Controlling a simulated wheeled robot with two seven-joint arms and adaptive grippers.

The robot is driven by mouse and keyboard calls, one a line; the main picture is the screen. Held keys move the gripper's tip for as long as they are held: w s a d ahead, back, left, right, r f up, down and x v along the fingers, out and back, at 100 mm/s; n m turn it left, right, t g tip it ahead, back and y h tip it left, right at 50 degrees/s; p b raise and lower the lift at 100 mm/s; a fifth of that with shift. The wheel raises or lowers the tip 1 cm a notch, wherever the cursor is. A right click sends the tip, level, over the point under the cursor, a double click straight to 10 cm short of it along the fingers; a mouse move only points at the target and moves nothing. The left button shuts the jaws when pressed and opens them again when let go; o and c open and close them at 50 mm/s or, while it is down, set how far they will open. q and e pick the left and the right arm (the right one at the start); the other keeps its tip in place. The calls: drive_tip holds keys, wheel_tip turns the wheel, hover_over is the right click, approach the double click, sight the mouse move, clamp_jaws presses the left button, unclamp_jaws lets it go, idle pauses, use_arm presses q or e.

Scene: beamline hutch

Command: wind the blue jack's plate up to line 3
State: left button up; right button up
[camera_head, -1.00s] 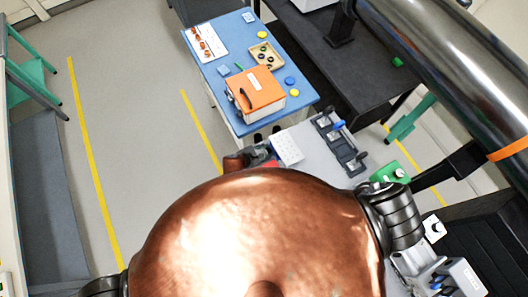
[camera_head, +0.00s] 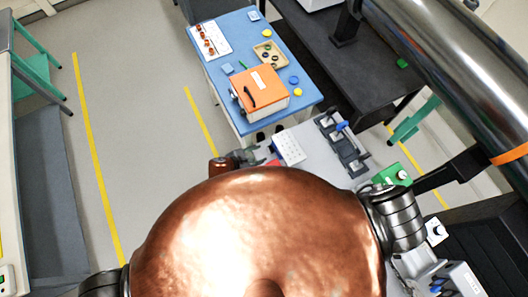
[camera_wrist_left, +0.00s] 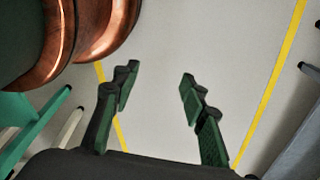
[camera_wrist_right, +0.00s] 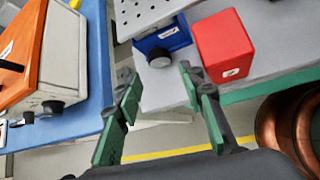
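The blue jack (camera_wrist_right: 170,38) stands on a grey bench in the right wrist view, with a black knob (camera_wrist_right: 159,58) on its near side. Its pale perforated plate (camera_wrist_right: 143,14) is on top and also shows in the head view (camera_head: 289,148). No numbered lines can be read. My right gripper (camera_wrist_right: 157,72) is open and empty, its fingers apart with the knob just beyond the gap. In the head view it (camera_head: 247,156) is left of the plate, partly hidden. My left gripper (camera_wrist_left: 160,74) is open and empty over the floor.
A red block (camera_wrist_right: 222,46) stands right of the jack. A blue table (camera_head: 222,85) carries an orange-lidded box (camera_head: 262,88) and small items. A rack with a blue handle (camera_head: 342,140) and a green device (camera_head: 390,174) are on the bench. Floor at left is clear.

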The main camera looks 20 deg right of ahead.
drive_tip(key=shift+v, duration=1.05)
